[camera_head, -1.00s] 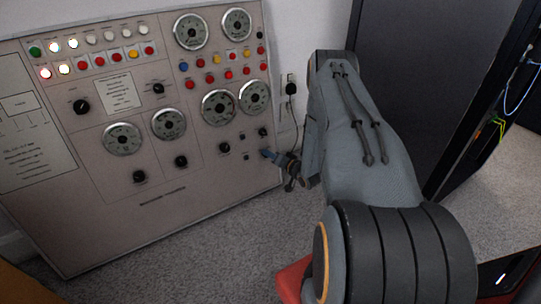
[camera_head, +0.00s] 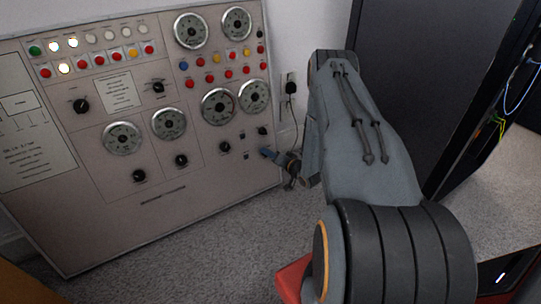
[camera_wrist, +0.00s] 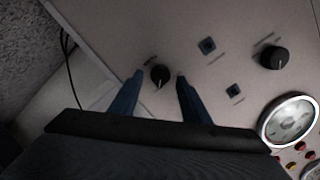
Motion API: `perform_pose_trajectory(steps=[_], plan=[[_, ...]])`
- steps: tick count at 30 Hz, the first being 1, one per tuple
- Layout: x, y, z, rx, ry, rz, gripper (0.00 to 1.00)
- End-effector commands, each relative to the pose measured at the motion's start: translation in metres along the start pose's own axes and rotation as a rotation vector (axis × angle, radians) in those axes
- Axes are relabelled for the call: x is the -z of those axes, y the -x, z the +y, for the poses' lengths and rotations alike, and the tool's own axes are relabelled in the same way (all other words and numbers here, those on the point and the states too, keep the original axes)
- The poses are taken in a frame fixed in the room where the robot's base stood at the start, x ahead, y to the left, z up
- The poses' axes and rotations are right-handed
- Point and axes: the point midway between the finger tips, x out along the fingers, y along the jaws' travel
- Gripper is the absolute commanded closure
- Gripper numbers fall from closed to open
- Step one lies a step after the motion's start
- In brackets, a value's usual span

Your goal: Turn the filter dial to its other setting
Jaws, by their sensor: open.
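A small round black dial (camera_wrist: 160,75) with a pale pointer mark is on the beige panel in the wrist view; its label is too small to read, so I cannot confirm it is the filter dial. My gripper (camera_wrist: 160,78) is open, with one blue finger on each side of this dial and gaps between. Whether the fingertips reach its depth is unclear. In the head view my gripper (camera_head: 267,153) is at the panel's lower right edge, just below a small black dial (camera_head: 262,131).
Another black dial (camera_wrist: 273,57), two small square sockets (camera_wrist: 207,46) and a gauge (camera_wrist: 289,121) are nearby on the panel. A cable (camera_wrist: 68,70) hangs beside the panel edge. A dark cabinet (camera_head: 420,70) stands at the right. Carpet lies below.

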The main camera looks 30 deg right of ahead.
Motion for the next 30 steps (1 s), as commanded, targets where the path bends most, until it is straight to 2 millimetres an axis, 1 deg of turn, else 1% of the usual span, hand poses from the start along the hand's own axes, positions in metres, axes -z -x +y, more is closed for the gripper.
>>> perform_pose_trajectory(steps=[5, 12, 15, 20, 30], plan=[[0.001, 0.021, -0.001, -0.002, -0.001, 0.000, 0.57], [0.001, 0.060, 0.000, -0.003, -0.002, 0.000, 0.57], [0.001, 0.070, 0.000, -0.002, -0.002, 0.001, 0.57], [0.000, 0.077, 0.000, -0.001, -0.001, -0.001, 0.57], [-0.001, 0.077, 0.000, -0.001, -0.001, -0.001, 0.57]])
